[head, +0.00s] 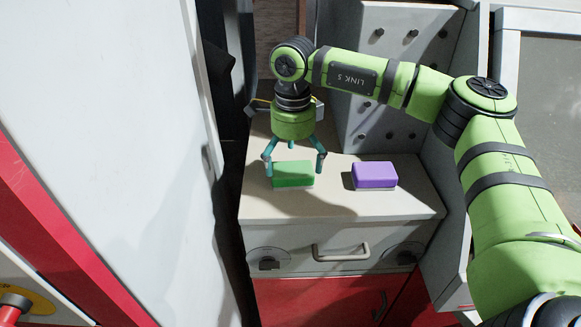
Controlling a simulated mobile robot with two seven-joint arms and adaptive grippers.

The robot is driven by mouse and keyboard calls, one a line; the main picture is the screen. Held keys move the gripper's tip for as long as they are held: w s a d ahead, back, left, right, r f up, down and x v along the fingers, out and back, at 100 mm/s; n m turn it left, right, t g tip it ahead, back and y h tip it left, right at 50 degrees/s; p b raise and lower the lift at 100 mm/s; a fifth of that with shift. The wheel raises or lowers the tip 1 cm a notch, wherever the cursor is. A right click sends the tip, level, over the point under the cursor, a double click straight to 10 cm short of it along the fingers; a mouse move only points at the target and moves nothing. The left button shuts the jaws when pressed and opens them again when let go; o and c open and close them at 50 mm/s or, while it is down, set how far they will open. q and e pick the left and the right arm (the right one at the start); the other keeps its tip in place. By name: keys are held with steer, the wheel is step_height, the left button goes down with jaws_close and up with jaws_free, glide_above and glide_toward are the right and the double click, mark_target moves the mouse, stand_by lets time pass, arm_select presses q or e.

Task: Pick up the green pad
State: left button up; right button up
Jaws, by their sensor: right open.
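The green pad (293,175) is a small block lying on the light top of a drawer cabinet (350,206), left of a purple pad. My right gripper (293,162) points straight down over the green pad. Its teal fingers are spread open, with fingertips at the pad's left and right ends and another finger behind it. Whether any finger touches the pad cannot be told. My left gripper is not in view.
A purple pad (374,175) lies to the right on the same top. A grey panel with dark knobs (395,75) stands behind. A tall white panel (110,130) fills the left side. The cabinet top is clear in front of the pads.

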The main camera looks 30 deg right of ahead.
mark_target(293, 172)
step_height(293, 172, down, 4)
steer(key=shift+w+d+r+p, duration=0.1)
steer(key=shift+w+d+p, duration=0.05)
steer(key=shift+p, duration=0.8)
steer(key=shift+f, duration=0.4)
steer(key=shift+c, duration=0.8)
steer(key=c, duration=0.7)
steer(key=shift+c, duration=0.6)
steer(key=shift+w+r+b, duration=0.1)
steer(key=shift+r+b, duration=0.35)
step_height(293, 172, up, 2)
steer(key=shift+r+b, duration=0.2)
steer(key=shift+b, duration=0.6)
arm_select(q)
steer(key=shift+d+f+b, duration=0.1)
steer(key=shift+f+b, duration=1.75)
arm_select(e)
steer(key=shift+s+d+r, duration=0.2)
steer(key=shift+d+r, duration=1.1)
steer(key=shift+d, duration=0.65)
steer(key=shift+s+d+r, duration=0.2)
steer(key=shift+d+r, duration=1.1)
steer(key=shift+d, duration=0.6)
steer(key=shift+s+d+r, duration=0.2)
steer(key=shift+d+r, duration=1.1)
steer(key=shift+d, duration=0.65)
